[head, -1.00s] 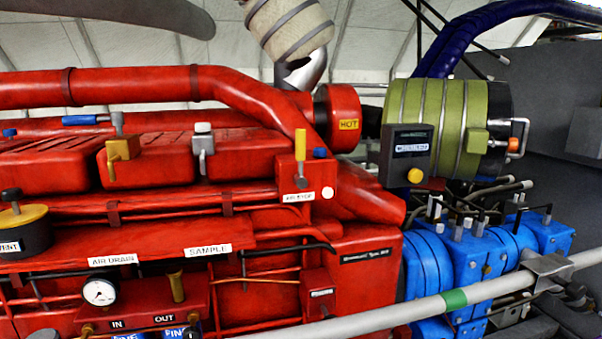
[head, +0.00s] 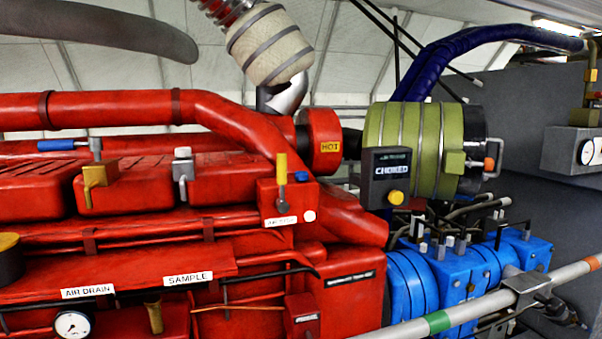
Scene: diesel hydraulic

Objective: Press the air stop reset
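The red air stop box (head: 268,198) sits on the red engine, near the middle of the head view. Its front carries a white label (head: 281,221) that seems to read AIR STOP. A round white button (head: 309,215) is on the front, right of the label. I cannot tell from any marking which of these is the reset. Nothing covers the box. Neither of my grippers is in view.
A hot red pipe end (head: 322,130) and a dark display box with a yellow knob (head: 397,197) are nearby. A grey rail with a green band (head: 438,321) crosses the lower right foreground. A gauge panel (head: 575,150) is at the far right.

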